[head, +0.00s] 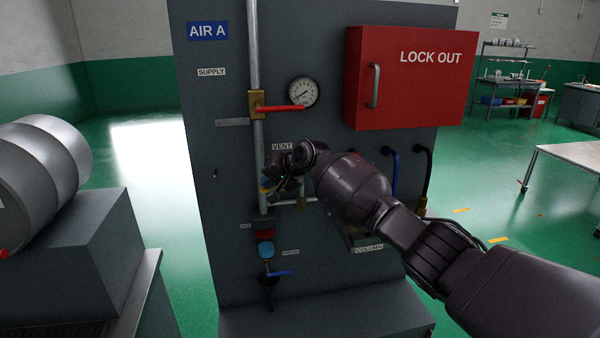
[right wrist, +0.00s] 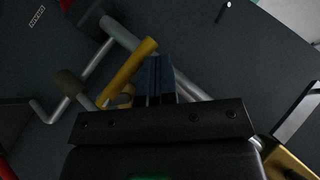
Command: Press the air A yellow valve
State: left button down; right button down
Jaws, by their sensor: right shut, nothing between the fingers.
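The yellow valve handle (right wrist: 130,72) shows as a slanted yellow bar in the right wrist view, on grey pipework. In the head view only a small yellow piece (head: 265,190) shows below the VENT label, mostly hidden by my right gripper (head: 274,186). In the right wrist view the right gripper's blue fingertips (right wrist: 156,78) are shut with nothing between them. They lie just right of the yellow handle's upper part; I cannot tell if they touch it. My left gripper is not in view.
The grey AIR A panel (head: 215,150) carries a red-handled supply valve (head: 280,109), a gauge (head: 303,91) and a blue-handled drain valve (head: 279,273). A red LOCK OUT box (head: 412,85) juts out at upper right. A metal drum (head: 45,180) lies at left.

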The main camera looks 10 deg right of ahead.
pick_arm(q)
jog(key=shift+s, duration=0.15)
